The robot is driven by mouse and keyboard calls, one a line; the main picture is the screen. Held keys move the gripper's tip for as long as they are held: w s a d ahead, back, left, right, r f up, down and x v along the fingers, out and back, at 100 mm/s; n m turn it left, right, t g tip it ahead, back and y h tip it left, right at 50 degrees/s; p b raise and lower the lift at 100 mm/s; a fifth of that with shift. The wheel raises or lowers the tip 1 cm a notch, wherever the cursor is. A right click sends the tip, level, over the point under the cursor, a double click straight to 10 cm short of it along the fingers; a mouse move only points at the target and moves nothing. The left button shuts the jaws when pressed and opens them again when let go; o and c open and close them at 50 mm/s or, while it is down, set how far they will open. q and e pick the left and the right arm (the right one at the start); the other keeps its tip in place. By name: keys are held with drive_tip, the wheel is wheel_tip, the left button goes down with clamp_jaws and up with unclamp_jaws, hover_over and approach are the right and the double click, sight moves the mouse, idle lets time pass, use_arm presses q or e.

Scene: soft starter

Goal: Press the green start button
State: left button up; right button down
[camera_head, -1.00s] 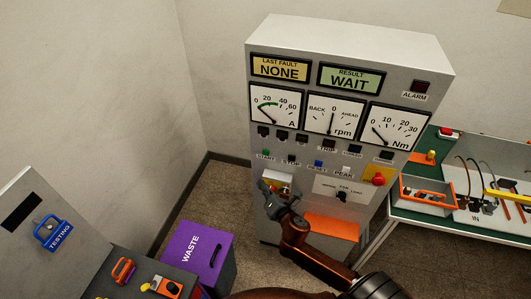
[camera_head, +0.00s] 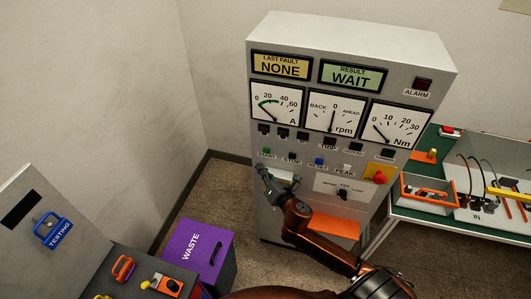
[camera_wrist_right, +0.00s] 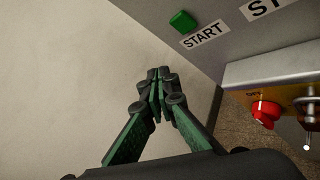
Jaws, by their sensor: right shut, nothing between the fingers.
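The green start button (camera_head: 267,150) is on the front of the grey cabinet (camera_head: 350,40), at the left end of a row of buttons. The right wrist view shows it large (camera_wrist_right: 183,21) above its START label (camera_wrist_right: 205,34). My right gripper (camera_head: 262,172) is shut and empty, a little below the button in the head view. In the right wrist view its closed fingertips (camera_wrist_right: 158,76) point toward the cabinet face, below and left of the button, and look apart from it. My left gripper is not in view.
A metal box with a red knob (camera_wrist_right: 265,112) and a toggle switch (camera_wrist_right: 308,102) juts out below the label. The purple waste bin (camera_head: 195,250) stands below left. A green bench (camera_head: 430,208) with an orange-edged tray (camera_head: 428,199) is at right.

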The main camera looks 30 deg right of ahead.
sight(266, 150)
drive_tip(key=shift+w+d, duration=1.8)
drive_tip(key=shift+d, duration=0.3)
drive_tip(key=shift+w+d, duration=0.1)
drive_tip(key=shift+d, duration=0.05)
drive_tip(key=shift+w+d, duration=0.2)
drive_tip(key=shift+w+d, duration=0.3)
idle(0.7)
drive_tip(key=shift+s+a, duration=0.1)
drive_tip(key=shift+s+a+p, duration=0.45)
drive_tip(key=shift+s+a, duration=0.05)
drive_tip(key=shift+a, duration=0.05)
idle(0.3)
